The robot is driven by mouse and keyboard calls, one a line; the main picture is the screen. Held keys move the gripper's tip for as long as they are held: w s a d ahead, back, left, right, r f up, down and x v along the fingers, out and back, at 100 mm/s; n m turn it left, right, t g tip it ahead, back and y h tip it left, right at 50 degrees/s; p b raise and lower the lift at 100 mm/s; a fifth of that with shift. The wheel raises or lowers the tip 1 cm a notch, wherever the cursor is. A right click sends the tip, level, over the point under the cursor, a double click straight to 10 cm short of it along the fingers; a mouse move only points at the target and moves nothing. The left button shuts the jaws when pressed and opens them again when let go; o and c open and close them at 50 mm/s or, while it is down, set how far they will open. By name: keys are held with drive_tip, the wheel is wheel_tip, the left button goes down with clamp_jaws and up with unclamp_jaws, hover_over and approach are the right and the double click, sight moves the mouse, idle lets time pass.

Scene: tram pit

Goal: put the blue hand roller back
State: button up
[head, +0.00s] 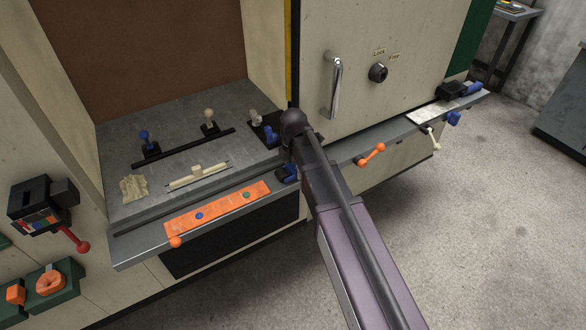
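My arm reaches in from the lower right and hides its own far end, so I cannot see my gripper's fingers or anything between them. I cannot tell for sure which blue thing is the blue hand roller. A black piece with a blue handle-like part (472,89) lies at the right end of the ledge.
The grey shelf (225,115) holds a blue-knobbed piece (145,138), a cream bar (198,175), a crumpled cloth (132,187) and an orange plate (218,209). A cabinet door with a handle (335,84) stands right of my arm. Orange and cream handles stick out below the ledge.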

sight(293, 168)
drive_tip(key=shift+f, duration=0.1)
idle(0.4)
wheel_tip(293, 168, up, 14)
drive_tip(key=p, duration=1.3)
drive_tip(key=shift+a+f, duration=0.1)
idle(0.7)
drive_tip(key=s+d+m, duration=0.7)
drive_tip(key=d+m, duration=0.3)
drive_tip(key=m, duration=0.2)
drive_tip(key=s+d+m, duration=0.7)
drive_tip(key=d+m, duration=0.3)
drive_tip(key=m, duration=0.2)
drive_tip(key=shift+d+m, duration=0.35)
drive_tip(key=shift+m, duration=0.05)
idle(0.9)
